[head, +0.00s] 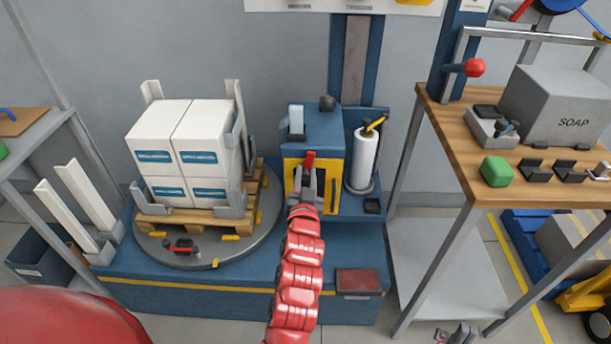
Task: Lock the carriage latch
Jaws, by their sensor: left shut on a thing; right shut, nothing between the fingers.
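The wrapper carriage (318,128) is a blue box with a yellow-framed front, standing on the blue machine base at the mast. The latch has a red handle (310,158) that points up at the carriage's front. My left gripper (306,178) is at this front, shut on the latch handle; its fingers and wrist hide the latch's lower part. My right gripper (458,334) is low at the bottom edge, partly cut off, shut and empty, away from the carriage.
White cartons (184,150) stand on a pallet on the round turntable (190,252), left of the carriage. A film roll (364,160) stands close on its right. A wooden-topped bench (450,150) with a soap box (560,105) is at the right.

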